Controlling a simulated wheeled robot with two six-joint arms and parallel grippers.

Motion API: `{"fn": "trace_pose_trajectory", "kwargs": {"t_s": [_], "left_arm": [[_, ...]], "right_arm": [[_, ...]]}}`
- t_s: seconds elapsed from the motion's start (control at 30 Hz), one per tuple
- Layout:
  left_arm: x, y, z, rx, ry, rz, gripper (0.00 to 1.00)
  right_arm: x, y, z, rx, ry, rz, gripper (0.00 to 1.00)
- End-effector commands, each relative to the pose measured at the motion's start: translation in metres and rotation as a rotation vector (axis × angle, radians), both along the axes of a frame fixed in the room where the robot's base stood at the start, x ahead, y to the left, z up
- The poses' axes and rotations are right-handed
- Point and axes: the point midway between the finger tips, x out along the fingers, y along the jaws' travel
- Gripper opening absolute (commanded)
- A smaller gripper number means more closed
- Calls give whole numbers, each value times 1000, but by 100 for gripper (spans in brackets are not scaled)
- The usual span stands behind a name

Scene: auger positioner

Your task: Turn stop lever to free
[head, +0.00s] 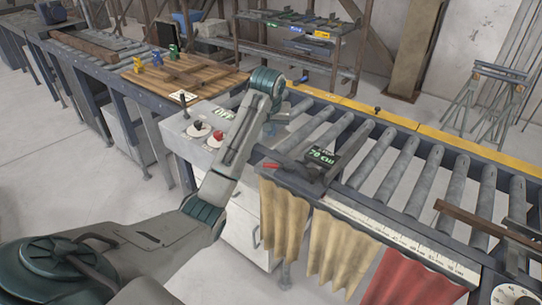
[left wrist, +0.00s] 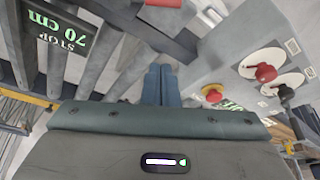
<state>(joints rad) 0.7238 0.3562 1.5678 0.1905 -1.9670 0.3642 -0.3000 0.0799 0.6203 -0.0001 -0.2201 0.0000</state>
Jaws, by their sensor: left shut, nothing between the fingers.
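The stop carries a dark display reading 70 cm (head: 321,156) and stands on the roller conveyor's near rail. Its red lever (head: 270,165) sticks out to the left of the display, just right of my left forearm. In the head view the gripper (head: 276,122) is partly hidden behind my arm. I cannot tell whether it touches the lever. My right gripper is not in view.
A control box (head: 180,130) with knobs and an OFF display stands left of the stop. In the left wrist view a red-and-yellow button (left wrist: 213,93) is close to the right of my fingers. Curtains (head: 284,220) hang below the rail. A wooden board (head: 185,75) lies further left.

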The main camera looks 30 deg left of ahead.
Motion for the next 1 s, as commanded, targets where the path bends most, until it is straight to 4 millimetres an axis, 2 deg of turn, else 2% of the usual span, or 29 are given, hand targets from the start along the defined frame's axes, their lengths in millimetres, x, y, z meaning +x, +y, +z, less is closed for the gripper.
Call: {"fn": "trace_pose_trajectory", "kwargs": {"t_s": [0.17, 0.6, 0.8, 1.0], "left_arm": [[5, 3, -15, -2, 6, 1, 0], [28, 14, -92, -1, 4, -1, 0], [7, 3, -95, 1, 2, -2, 0], [-4, -2, -99, 0, 0, -1, 0]], "right_arm": [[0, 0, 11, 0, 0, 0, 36], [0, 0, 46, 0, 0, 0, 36], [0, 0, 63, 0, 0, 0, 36], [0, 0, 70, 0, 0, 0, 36]]}}
